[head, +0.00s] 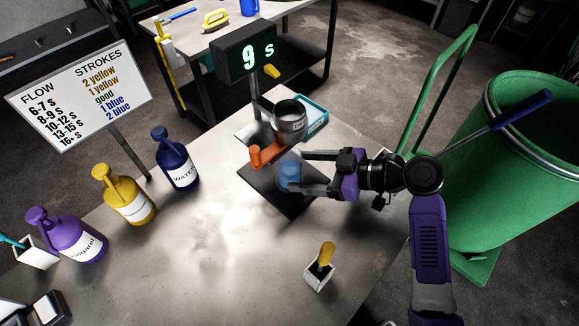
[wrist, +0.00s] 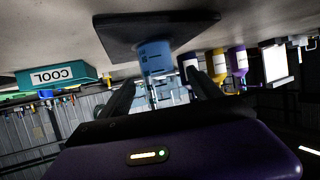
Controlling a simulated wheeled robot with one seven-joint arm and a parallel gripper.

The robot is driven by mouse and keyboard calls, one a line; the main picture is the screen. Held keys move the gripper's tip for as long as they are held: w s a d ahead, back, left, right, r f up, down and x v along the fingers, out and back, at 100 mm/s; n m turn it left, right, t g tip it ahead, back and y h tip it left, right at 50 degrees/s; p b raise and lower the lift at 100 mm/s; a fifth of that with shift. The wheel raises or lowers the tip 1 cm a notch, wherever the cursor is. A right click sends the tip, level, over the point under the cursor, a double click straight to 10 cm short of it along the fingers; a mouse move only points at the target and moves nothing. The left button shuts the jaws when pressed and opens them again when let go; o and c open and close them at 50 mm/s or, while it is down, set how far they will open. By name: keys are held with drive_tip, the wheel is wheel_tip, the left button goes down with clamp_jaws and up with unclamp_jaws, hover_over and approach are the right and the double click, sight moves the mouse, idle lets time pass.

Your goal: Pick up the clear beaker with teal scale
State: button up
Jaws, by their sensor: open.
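The beaker (head: 289,170) looks translucent blue and stands upright on a dark square mat (head: 262,186), below the orange cup-and-handle part of a stand. My gripper (head: 296,172) is open, reaching in from the right, with one finger on the far side and one on the near side of the beaker. In the wrist view, which is upside down, the beaker (wrist: 156,58) shows faint scale marks and lies just ahead of and between the two fingertips (wrist: 160,82). I cannot tell whether either finger touches it.
A metal cup (head: 289,124) stands behind the mat, by a teal COOL tray (head: 314,112) and a timer display (head: 244,50) reading 9 s. Blue (head: 176,160), yellow (head: 126,196) and purple (head: 70,236) bottles stand left. A small white holder (head: 318,274) stands in front. The middle table is clear.

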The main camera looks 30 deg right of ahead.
sight(300, 171)
drive_tip(key=x, duration=0.2)
drive_tip(key=p+x, duration=0.1)
drive_tip(key=x, duration=0.1)
drive_tip(key=shift+w+f, duration=0.3)
drive_tip(key=shift+f, duration=0.1)
drive_tip(key=c, duration=1.5)
drive_tip(key=shift+r, duration=0.1)
drive_tip(key=shift+c, duration=0.2)
